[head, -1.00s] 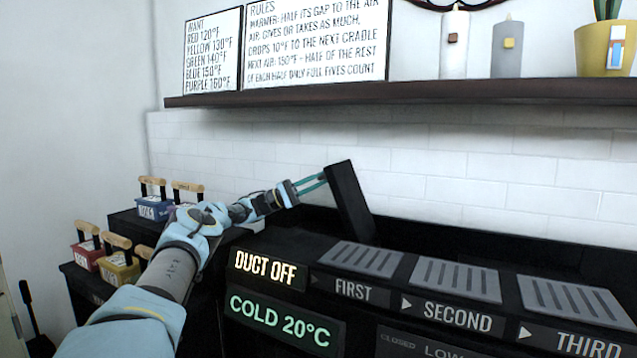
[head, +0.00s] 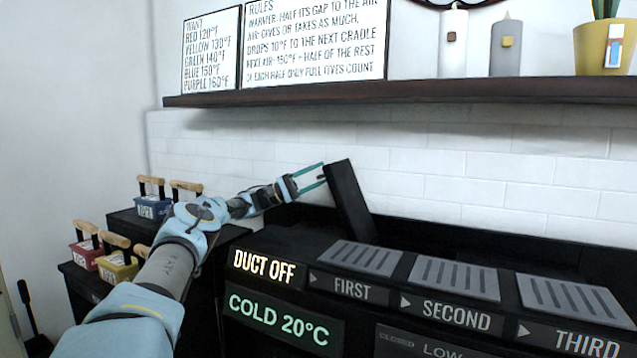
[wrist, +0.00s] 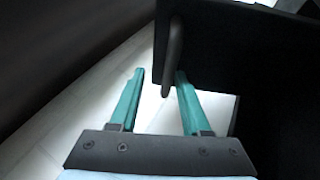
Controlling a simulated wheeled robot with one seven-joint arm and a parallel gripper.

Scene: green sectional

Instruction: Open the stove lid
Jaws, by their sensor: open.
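The stove lid (head: 350,202) is a black slab standing raised and tilted at the left end of the dark stove, its top leaning left. In the wrist view the lid (wrist: 225,50) fills the upper right, with a grey bar handle (wrist: 173,50) on its near face. My gripper (head: 323,174) is open and empty, just left of the lid's upper edge. In the wrist view the handle's lower end shows between my gripper's two teal fingers (wrist: 159,75), nearer the right one. Whether a finger touches it I cannot tell.
The stove front carries a "DUCT OFF" sign (head: 267,268) and a "COLD 20°C" sign (head: 280,320). Grey slatted plates (head: 360,258) line its top. Small handled boxes (head: 153,207) stand at left. A dark shelf (head: 400,96) with candles and a plant runs above.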

